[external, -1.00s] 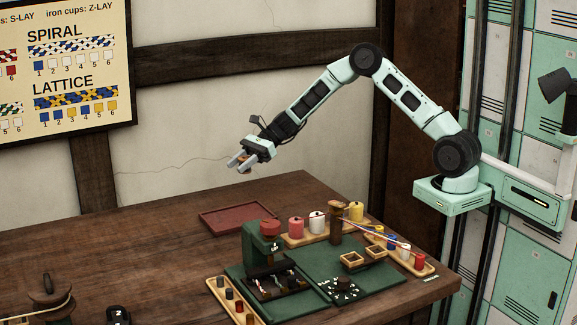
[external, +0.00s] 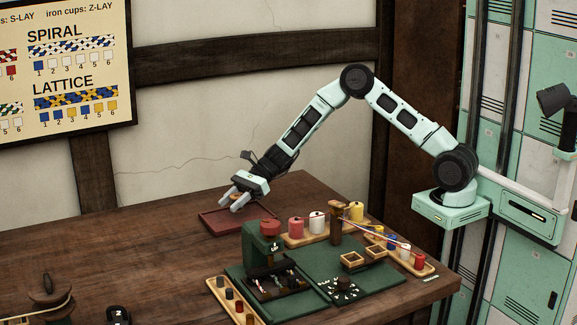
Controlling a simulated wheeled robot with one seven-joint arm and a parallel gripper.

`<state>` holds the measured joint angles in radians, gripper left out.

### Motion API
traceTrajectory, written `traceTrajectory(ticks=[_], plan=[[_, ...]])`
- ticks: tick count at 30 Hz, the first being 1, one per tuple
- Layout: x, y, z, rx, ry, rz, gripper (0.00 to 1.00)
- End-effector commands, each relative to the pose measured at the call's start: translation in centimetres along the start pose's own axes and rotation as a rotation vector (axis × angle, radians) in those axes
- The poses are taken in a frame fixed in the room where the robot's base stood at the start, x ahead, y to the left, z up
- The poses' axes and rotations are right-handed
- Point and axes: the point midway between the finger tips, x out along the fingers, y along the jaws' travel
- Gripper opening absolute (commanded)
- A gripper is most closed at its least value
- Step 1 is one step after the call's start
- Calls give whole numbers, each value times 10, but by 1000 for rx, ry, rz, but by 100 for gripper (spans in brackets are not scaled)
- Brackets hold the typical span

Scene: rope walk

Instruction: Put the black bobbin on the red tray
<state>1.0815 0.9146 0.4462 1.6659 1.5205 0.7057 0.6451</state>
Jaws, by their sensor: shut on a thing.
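The red tray (external: 216,226) lies flat on the table toward the back, left of the row of large spools. My gripper (external: 231,203) is over the tray, fingers pointing down and left. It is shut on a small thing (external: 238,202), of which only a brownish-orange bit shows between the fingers. I cannot tell its main colour or whether it is the black bobbin. The gripper and its load look a little above the tray; the exact gap is unclear. The part of the tray that shows looks bare.
Large spools, among them a pink one (external: 296,228), stand on a wooden board right of the tray. A green stand (external: 254,243) rises close in front of the tray. A rack of small bobbins (external: 236,305) lies at the front. The table's left middle is clear.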

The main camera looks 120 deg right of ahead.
Motion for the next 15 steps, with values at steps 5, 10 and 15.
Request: traceTrajectory(ticks=[5,10,15], plan=[[8,0,-19,1,0,1,15],[8,0,-18,0,0,0,15],[9,0,-22,0,0,0,15]])
